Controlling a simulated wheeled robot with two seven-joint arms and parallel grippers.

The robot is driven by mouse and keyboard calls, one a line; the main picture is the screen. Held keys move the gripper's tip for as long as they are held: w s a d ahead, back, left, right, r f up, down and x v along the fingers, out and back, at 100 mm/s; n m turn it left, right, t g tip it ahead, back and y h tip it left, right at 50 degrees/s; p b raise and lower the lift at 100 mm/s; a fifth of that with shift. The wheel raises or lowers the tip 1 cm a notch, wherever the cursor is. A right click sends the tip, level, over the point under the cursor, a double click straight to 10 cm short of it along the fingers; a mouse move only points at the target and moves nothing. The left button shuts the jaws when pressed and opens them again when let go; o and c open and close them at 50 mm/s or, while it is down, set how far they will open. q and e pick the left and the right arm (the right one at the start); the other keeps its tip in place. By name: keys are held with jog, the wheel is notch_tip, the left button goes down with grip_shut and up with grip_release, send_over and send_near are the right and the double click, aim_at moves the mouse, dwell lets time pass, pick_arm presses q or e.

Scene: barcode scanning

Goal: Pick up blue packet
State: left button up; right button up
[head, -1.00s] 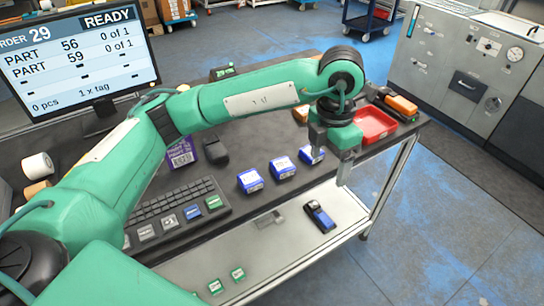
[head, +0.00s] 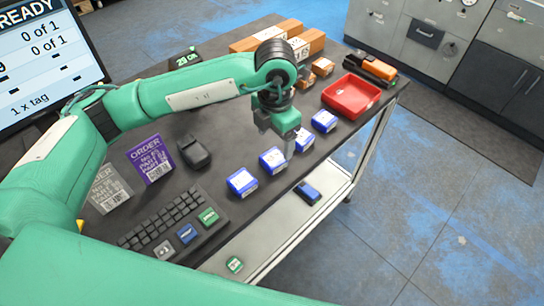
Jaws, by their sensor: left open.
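Several blue-and-white packets lie in a slanting row along the dark table's front edge: the nearest packet (head: 242,182), a second packet (head: 271,161), a third packet (head: 304,140) and the farthest packet (head: 324,121). My left gripper (head: 279,146) points down, open and empty, over the row near the second and third packets. Its finger partly covers the gap between them, and I cannot tell its exact height above them. My right gripper is not in view.
A red tray (head: 350,97) stands beyond the row, with an orange-and-black device (head: 371,67) behind it. A black scanner-like object (head: 193,152), order cards (head: 151,159) and a keyboard (head: 163,220) lie left. A blue object (head: 307,193) lies on the lower shelf.

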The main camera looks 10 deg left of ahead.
aim_at(273, 157)
pick_arm(q)
jog(key=shift+s+f, duration=0.1)
jog(key=shift+f, duration=0.45)
jog(key=f+p, duration=0.1)
jog(key=f, duration=0.3)
jog(key=shift+s+a+f+p, duration=0.15)
jog(key=shift+s+p, duration=0.05)
jog(key=shift+p, duration=0.2)
jog(key=shift+f, duration=0.4)
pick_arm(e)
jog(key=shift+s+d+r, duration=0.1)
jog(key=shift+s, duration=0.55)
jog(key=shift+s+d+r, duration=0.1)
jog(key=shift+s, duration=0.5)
pick_arm(q)
jog(key=shift+c, duration=0.5)
jog(key=c, duration=1.1)
